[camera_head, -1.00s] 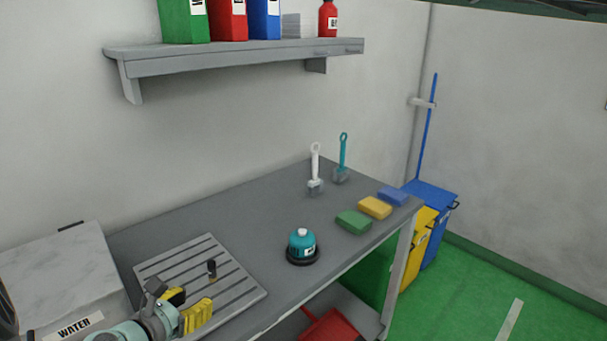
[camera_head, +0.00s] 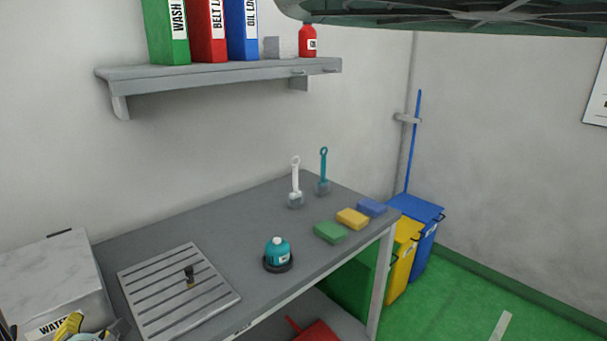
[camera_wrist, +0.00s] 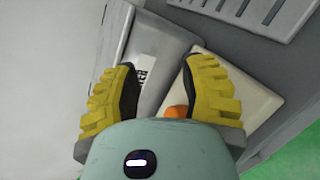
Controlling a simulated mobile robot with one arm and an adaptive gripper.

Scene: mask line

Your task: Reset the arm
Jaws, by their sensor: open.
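My gripper (camera_wrist: 158,95) has yellow ridged fingers that stand wide apart with nothing between them in the wrist view. Below the fingers lie a grey box with a label (camera_wrist: 145,65) and a pale board or tray (camera_wrist: 245,95) with a small orange thing (camera_wrist: 176,112) near the right finger. In the head view only a bit of yellow finger (camera_head: 70,325) shows at the bottom left, in front of the box marked WATER (camera_head: 45,285). The rest of the gripper is cut off there.
A shelf (camera_head: 220,72) with binders hangs above. Bins (camera_head: 425,238) stand right.

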